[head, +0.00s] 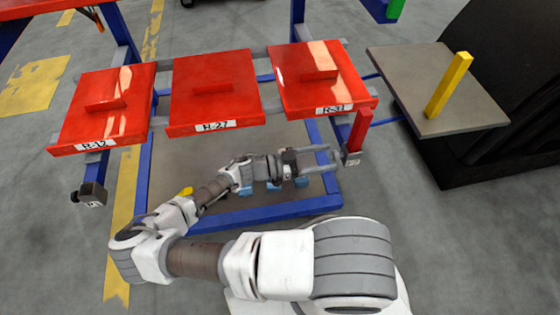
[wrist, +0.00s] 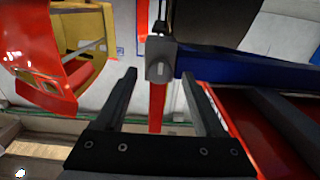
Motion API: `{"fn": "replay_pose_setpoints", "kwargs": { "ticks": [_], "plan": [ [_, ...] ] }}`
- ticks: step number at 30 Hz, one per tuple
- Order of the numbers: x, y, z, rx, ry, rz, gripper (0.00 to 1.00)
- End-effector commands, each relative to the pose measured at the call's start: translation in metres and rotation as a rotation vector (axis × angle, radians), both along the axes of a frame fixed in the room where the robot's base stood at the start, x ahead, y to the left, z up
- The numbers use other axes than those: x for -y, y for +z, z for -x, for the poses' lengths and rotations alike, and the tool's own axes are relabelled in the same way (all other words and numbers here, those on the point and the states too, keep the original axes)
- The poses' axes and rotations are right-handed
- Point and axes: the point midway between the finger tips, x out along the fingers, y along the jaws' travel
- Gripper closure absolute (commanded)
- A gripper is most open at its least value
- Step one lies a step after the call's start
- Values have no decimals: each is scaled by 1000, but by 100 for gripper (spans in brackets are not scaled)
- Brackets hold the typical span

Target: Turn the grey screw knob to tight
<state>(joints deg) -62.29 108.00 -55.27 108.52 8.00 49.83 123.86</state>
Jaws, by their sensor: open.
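A small grey screw knob on a grey block (head: 352,158) sits at the right front corner of the blue frame, below an upright red bar (head: 360,131). In the wrist view the grey knob (wrist: 160,69) shows ahead, between and beyond my fingertips, with the red bar (wrist: 157,106) running down from it. My gripper (head: 333,160) is open, its fingers pointing right at the grey block. It also shows in the wrist view (wrist: 158,78), with nothing held. I cannot tell whether a fingertip touches the block.
Red panels (head: 213,88) labelled in white lie on the blue frame (head: 240,215). A second dark block (head: 93,194) is at the left front corner. A grey table (head: 455,110) with a yellow post (head: 448,86) stands right. A blue beam (wrist: 245,72) runs close by.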

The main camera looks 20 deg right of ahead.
Motion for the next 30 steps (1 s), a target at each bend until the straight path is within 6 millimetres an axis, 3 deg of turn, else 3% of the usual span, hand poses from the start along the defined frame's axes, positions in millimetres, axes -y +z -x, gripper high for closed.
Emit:
{"fn": "replay_pose_setpoints", "kwargs": {
  "ticks": [18,24,30],
  "plan": [
    [-135,1,-33,1,5,-3,29],
    [-156,0,-38,0,4,-2,29],
    [-160,0,-38,0,1,-1,29]
  ]
}}
